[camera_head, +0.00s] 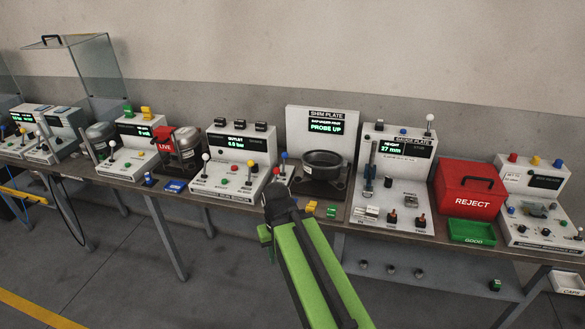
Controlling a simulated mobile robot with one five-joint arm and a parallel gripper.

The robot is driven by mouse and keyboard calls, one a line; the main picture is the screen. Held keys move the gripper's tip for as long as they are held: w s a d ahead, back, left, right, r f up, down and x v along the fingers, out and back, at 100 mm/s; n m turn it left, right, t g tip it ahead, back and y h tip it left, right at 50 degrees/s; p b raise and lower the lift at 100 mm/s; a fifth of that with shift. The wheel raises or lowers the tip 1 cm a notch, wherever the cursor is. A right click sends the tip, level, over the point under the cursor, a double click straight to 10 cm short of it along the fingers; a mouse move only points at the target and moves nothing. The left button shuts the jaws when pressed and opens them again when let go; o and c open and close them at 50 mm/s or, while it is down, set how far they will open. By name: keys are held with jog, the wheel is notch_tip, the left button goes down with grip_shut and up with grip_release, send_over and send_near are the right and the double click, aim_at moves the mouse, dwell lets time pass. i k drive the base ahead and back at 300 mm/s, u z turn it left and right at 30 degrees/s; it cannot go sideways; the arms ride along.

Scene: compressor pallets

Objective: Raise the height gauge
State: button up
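The height gauge (416,164) is a white panel on the bench, right of centre. Its black screen (405,146) reads "HEIGHT" and what looks like 27 mm in green. A dark vertical column (371,163) stands at its left side. A lever with a white ball (430,117) sticks up at its top right corner. Small red-topped and black switches are on its base. My gripper (276,190), dark at the end of my green arm, is in front of the bench, left of and apart from the gauge. Its fingers are too unclear to tell open from shut.
The shim plate station (316,116), with a dark round pot (323,165), stands just left of the gauge and reads "PROBE UP". A red REJECT box (469,187) and green GOOD tray (472,232) stand right.

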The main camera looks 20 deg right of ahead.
aim_at(370, 176)
jog(key=u, duration=0.4)
jog(key=i, duration=0.95)
jog(key=u, duration=0.1)
jog(key=k, duration=0.85)
jog(key=z, duration=0.2)
jog(key=i, duration=0.65)
jog(key=u, duration=0.05)
